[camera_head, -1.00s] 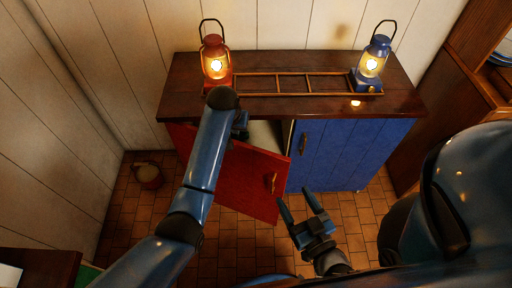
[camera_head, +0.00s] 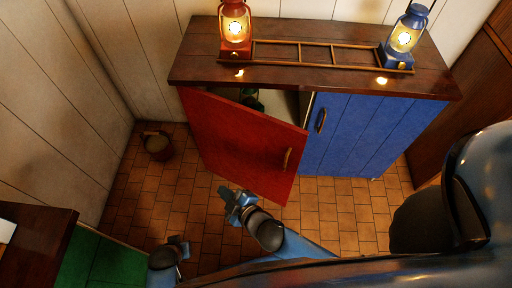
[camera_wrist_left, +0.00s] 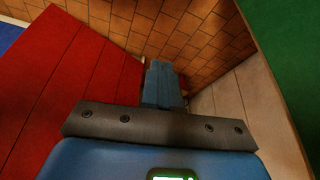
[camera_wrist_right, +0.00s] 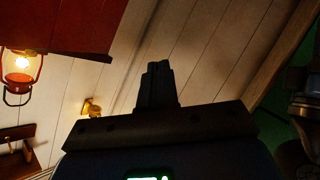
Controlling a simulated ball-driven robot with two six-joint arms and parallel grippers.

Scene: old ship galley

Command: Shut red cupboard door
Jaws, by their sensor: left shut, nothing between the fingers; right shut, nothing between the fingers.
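The red cupboard door (camera_head: 240,145) stands partly open in the head view. Its hinged side is at the left and its free edge, with a brass handle (camera_head: 287,158), stands out toward me. A gap above it shows the cupboard's inside. My right gripper (camera_head: 229,194) is shut and empty, low in front of the door; I cannot tell whether it touches. My left gripper (camera_head: 182,245) is shut and empty, lower left, apart from the door. The left wrist view shows the red door (camera_wrist_left: 65,80) left of the shut fingers (camera_wrist_left: 163,82).
The blue door (camera_head: 355,135) beside it is closed. On the wooden top stand a red lantern (camera_head: 235,30), a blue lantern (camera_head: 406,35) and a ladder-like rack (camera_head: 330,54). A bucket (camera_head: 158,146) stands on the tiles at left. A green-fronted cabinet (camera_head: 100,262) is lower left.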

